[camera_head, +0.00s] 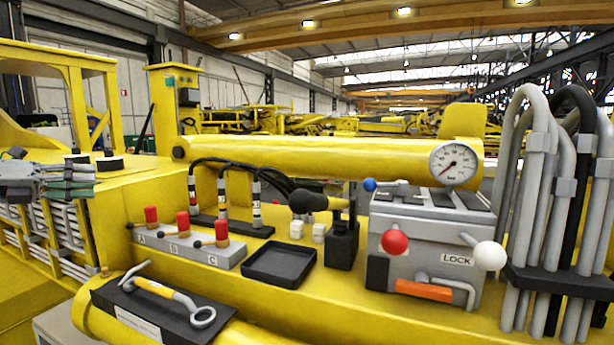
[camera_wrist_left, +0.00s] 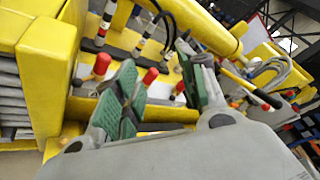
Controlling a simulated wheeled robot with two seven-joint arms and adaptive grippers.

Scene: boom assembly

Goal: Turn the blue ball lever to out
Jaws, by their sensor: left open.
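The blue ball (camera_head: 370,184) is small and sits at the upper left of the grey control box (camera_head: 425,241). Its short lever runs to the right behind the box's top edge. A red ball (camera_head: 395,242) is on the box's front, and a white ball (camera_head: 490,256) is at its right, by a LOCK label. My left gripper (camera_head: 72,180) is at the far left of the head view, well away from the blue ball. In the left wrist view my left gripper (camera_wrist_left: 158,88) shows its green pads apart and nothing between them. My right gripper is not in view.
A grey A-B-C block with red-topped switches (camera_head: 187,246), a black tray (camera_head: 279,263) and a black block with a dark-knobbed handle (camera_head: 343,243) stand between. Grey and black hoses (camera_head: 538,170) rise at the right. A yellow boom (camera_head: 310,157) crosses behind.

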